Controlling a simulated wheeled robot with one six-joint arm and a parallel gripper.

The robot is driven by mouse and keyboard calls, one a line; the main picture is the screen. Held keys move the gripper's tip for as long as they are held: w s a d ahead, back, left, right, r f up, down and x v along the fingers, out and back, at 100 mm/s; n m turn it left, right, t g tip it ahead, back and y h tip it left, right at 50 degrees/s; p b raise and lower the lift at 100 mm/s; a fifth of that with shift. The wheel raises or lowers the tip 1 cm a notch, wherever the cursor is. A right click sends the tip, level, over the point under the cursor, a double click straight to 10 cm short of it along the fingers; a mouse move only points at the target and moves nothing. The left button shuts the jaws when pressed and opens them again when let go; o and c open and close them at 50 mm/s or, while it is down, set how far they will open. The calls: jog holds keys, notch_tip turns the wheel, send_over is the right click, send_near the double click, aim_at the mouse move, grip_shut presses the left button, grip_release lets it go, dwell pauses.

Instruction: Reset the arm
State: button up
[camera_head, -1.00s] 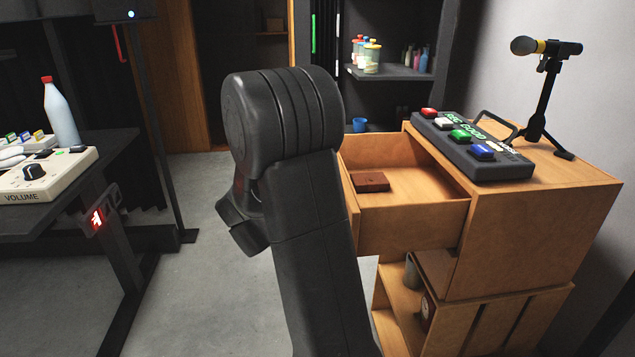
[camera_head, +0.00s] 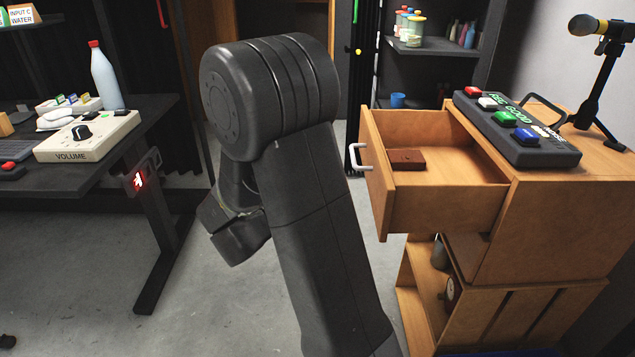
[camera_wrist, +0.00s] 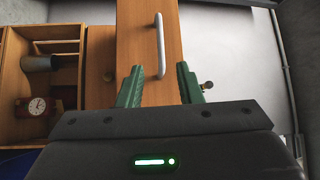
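My gripper (camera_wrist: 158,88) shows in the wrist view with its two green fingers spread apart and nothing between them. The white handle (camera_wrist: 159,45) of the wooden drawer front is ahead of and between the fingers, apart from them as far as I can tell. In the head view my black arm stands folded in the middle, and the gripper's fingers are hidden behind it. The wooden drawer (camera_head: 450,190) stands pulled open to the right of my arm, its handle (camera_head: 358,170) facing left. A small brown box (camera_head: 407,159) lies inside it.
The cabinet (camera_head: 560,215) carries a button panel (camera_head: 515,128) and a microphone on a stand (camera_head: 600,75). A dark desk (camera_head: 150,130) with a volume box (camera_head: 88,137) and a bottle (camera_head: 106,78) is at left. Grey floor is free between desk and cabinet.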

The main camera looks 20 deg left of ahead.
aim_at(354, 156)
jog(key=b+x, duration=0.1)
jog(key=x, duration=1.3)
